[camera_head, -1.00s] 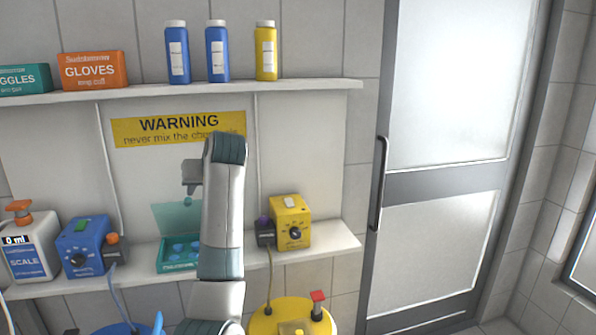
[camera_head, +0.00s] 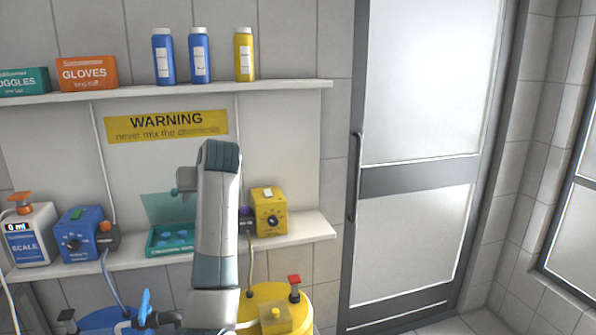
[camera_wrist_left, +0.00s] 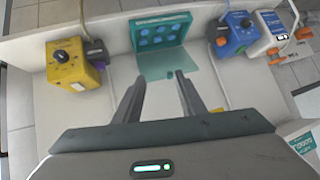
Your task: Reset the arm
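My left arm rises through the middle of the head view, and its gripper (camera_head: 186,180) points toward the wall above the lower shelf. In the left wrist view its two fingers (camera_wrist_left: 160,77) are apart with nothing between them, so it is open and empty. Beyond the fingers is an open teal case (camera_wrist_left: 162,36) with several round blue items. The case also shows on the lower shelf in the head view (camera_head: 157,243), partly hidden by my arm. My right gripper is not in view.
The lower shelf (camera_head: 312,228) holds a yellow pump box (camera_head: 269,211), a blue pump box (camera_head: 80,236) and a scale bottle (camera_head: 30,236). The upper shelf (camera_head: 200,92) carries bottles and boxes. A yellow container (camera_head: 262,298) stands below. A door (camera_head: 420,170) is at right.

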